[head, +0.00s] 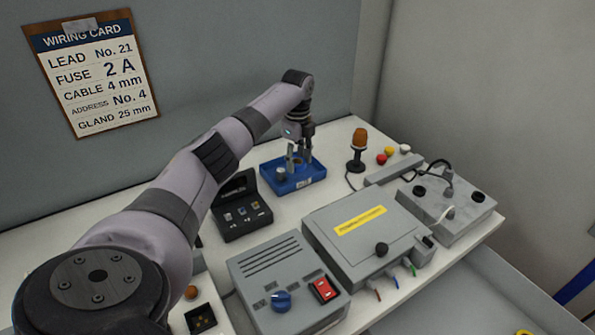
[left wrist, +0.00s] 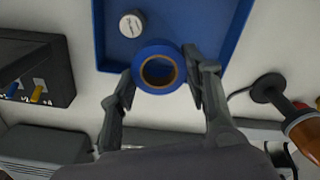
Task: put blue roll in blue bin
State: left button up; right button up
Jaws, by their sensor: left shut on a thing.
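The blue bin (head: 312,180) is a shallow blue tray on the white bench, below my left gripper (head: 300,157) in the head view. The blue roll (left wrist: 143,75), a ring with a tan core, sits between the two fingers of my left gripper (left wrist: 160,85) in the left wrist view. The fingers are shut on it. It overlaps the near edge of the blue bin (left wrist: 98,38) in that view; its height above the bin floor is hard to tell. A small round silver-white piece (left wrist: 132,24) lies inside the bin. My right gripper is not in view.
A black case (head: 240,212) stands left of the bin, and an amber beacon (head: 358,150) stands to its right. A grey box with a yellow label (head: 365,235) and a control box (head: 287,285) are nearer. A wiring card (head: 93,75) hangs on the wall.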

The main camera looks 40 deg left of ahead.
aim_at(298, 162)
pick_arm(q)
jog(key=shift+f, duration=2.65)
jog(key=shift+f, duration=0.15)
jog(key=o, duration=0.7)
notch_tip(298, 162, up, 12)
jog(key=shift+r+b, duration=0.2)
jog(key=shift+b, duration=0.25)
